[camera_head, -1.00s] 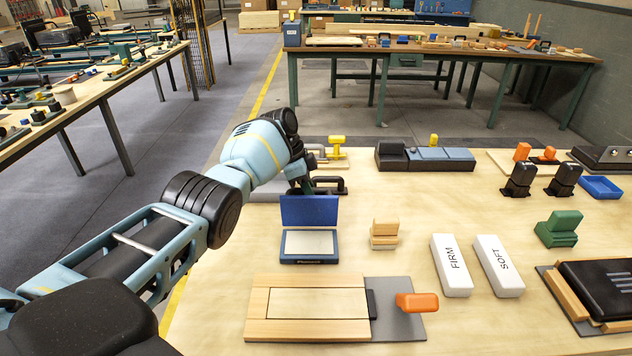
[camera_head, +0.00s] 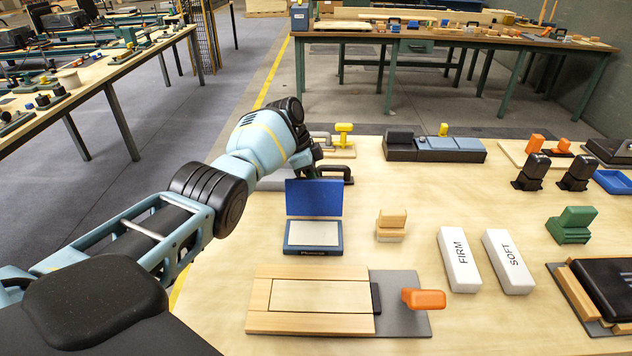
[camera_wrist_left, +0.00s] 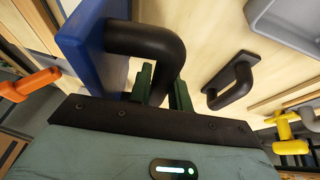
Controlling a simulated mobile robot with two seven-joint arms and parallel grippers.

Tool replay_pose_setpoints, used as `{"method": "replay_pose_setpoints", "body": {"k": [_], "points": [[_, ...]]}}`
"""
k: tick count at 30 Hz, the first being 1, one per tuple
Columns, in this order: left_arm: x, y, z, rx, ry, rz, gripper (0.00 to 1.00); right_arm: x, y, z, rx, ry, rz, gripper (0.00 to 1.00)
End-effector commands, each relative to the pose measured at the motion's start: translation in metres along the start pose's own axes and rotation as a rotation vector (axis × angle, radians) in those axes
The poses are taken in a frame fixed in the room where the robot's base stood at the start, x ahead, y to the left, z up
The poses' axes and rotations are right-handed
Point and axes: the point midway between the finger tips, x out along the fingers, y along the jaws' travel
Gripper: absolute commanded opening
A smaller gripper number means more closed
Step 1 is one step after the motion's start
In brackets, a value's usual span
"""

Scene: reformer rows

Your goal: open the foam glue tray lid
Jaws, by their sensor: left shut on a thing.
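The blue foam glue tray (camera_head: 290,250) sits near the middle left of the bench, with a pale pad in its base. Its blue lid (camera_head: 314,198) stands up at the tray's back edge, apparently leaning a little backward. My left gripper (camera_head: 308,174) is behind the lid, its fingers mostly hidden there in the head view. In the left wrist view, the lid (camera_wrist_left: 92,40) is at the left with a dark bar handle (camera_wrist_left: 150,42) on it. The green fingers of my left gripper (camera_wrist_left: 162,86) are shut on that handle. My right gripper is not in view.
Another dark handle (camera_wrist_left: 232,82) is fixed near the gripper. A wooden block (camera_head: 391,225) stands right of the tray, and a wooden frame (camera_head: 258,297) on a grey plate lies in front. White FIRM (camera_head: 458,260) and SOFT (camera_head: 508,262) blocks lie further right.

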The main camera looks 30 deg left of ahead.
Motion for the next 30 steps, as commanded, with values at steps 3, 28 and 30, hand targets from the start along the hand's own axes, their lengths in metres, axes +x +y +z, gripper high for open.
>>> {"method": "replay_pose_setpoints", "body": {"k": [3, 28, 30], "points": [[-0.002, -0.001, 0.000, 0.000, -0.001, -0.006, 0.23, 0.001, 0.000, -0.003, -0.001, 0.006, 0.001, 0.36], [-0.056, -0.001, 0.000, 0.000, 0.001, -0.008, 0.41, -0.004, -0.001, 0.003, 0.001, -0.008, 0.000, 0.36], [-0.065, -0.001, 0.000, 0.000, 0.001, -0.007, 0.41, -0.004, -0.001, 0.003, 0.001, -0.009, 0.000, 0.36]]}}
